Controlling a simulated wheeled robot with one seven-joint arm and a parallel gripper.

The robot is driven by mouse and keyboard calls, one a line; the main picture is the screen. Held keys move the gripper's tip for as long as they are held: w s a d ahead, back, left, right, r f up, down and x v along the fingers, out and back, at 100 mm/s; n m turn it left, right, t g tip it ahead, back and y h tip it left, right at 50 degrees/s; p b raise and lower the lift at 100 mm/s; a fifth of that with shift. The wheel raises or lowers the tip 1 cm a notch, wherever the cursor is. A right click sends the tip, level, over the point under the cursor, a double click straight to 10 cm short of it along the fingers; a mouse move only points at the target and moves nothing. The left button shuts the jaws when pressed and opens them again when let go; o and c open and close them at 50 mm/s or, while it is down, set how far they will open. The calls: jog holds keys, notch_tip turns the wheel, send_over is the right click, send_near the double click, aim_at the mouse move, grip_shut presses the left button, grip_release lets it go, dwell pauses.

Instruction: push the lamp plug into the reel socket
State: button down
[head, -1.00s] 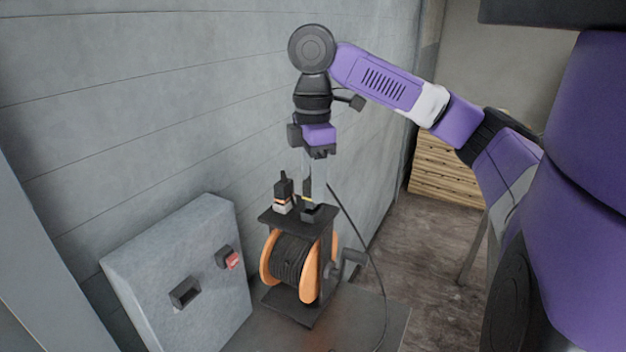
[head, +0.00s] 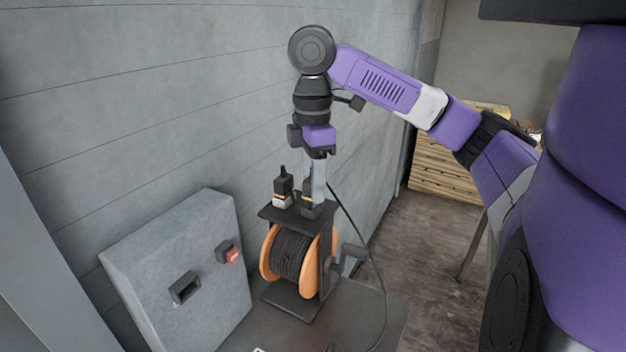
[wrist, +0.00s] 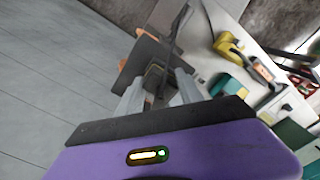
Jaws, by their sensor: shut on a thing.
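The cable reel (head: 312,262), with orange flanges and black cable, stands upright on a grey surface. Its dark top plate (head: 268,212) carries a black plug with an orange and white band (head: 283,190) at the left. My gripper (head: 314,200) points straight down over the right part of this plate, shut on the lamp plug (head: 306,201), which is dark with a yellow band. The lamp plug also shows between the fingers in the wrist view (wrist: 154,74). Its lower end is at the reel socket, which the plug and fingers mostly hide. I cannot tell how deep it sits.
A grey box (head: 190,270) with a black slot and a red switch (head: 231,255) stands left of the reel. A thin black cable (head: 371,262) hangs to the right of the reel. The panelled wall is close behind. A wooden crate (head: 447,180) stands at the back right.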

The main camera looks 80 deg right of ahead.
jog(key=shift+f, duration=0.75)
jog(key=c, duration=0.7)
grip_release()
jog(key=shift+r+b, duration=0.5)
jog(key=shift+r, duration=3.35)
